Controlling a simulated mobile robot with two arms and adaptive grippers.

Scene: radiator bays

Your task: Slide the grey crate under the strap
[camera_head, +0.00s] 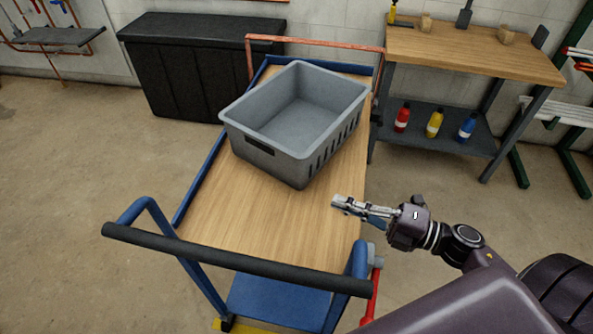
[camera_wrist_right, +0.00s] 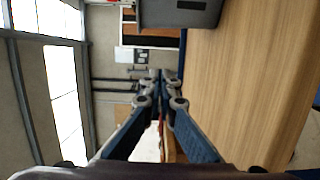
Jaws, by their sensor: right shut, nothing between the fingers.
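The grey crate (camera_head: 285,145) is open-topped and looks empty. It sits askew on the wooden deck of a blue cart, towards the far end. Part of it shows at the top of the right wrist view (camera_wrist_right: 180,18). A thin orange-red band or rail (camera_head: 320,43) spans the cart's far end behind the crate; I cannot tell whether this is the strap. My right gripper (camera_head: 336,205) is shut and empty, above the deck's right edge, nearer than the crate and apart from it. It also shows in the wrist view (camera_wrist_right: 160,76). My left gripper is out of view.
The cart's deck (camera_head: 275,213) is clear in front of the crate. A black push handle (camera_head: 230,260) crosses its near end. A workbench (camera_head: 475,55) with several bottles below stands at the right. A black chest (camera_head: 195,65) stands at the back left.

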